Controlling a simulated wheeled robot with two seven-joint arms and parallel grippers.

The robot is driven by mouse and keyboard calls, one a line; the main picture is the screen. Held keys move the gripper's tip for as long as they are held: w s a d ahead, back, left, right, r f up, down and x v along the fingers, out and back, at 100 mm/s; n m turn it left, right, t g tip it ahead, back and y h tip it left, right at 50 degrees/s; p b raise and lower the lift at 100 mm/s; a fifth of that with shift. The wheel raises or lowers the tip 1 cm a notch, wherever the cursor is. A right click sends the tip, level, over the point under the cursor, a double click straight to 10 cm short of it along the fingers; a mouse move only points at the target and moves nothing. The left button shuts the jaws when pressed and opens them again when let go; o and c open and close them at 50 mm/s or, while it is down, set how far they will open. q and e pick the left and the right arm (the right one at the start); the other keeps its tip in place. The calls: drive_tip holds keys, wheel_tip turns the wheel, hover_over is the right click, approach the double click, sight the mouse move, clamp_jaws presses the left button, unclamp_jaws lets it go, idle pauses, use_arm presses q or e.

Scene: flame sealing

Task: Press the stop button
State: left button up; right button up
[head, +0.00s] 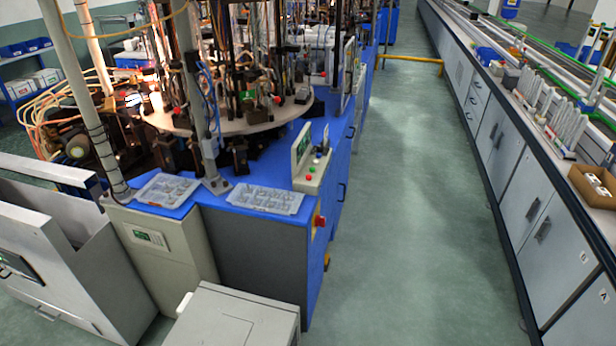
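A small beige control box (313,174) stands on the near right corner of the blue machine table. A tilted screen (301,149) rises at its back left. A small red button (308,178) and a small green one beside it sit on its near top face. A larger red knob-like button (320,221) is mounted lower down, on the blue machine's right corner. No labels are readable, so I cannot tell which red button is the stop button. Neither of my grippers is in view.
The blue machine (262,206) carries two grey trays of small parts. A pale box (238,322) stands at the front, and grey cabinets are at left. A clear green floor aisle (410,190) runs between the machine and the long cabinet bench (520,180) at right.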

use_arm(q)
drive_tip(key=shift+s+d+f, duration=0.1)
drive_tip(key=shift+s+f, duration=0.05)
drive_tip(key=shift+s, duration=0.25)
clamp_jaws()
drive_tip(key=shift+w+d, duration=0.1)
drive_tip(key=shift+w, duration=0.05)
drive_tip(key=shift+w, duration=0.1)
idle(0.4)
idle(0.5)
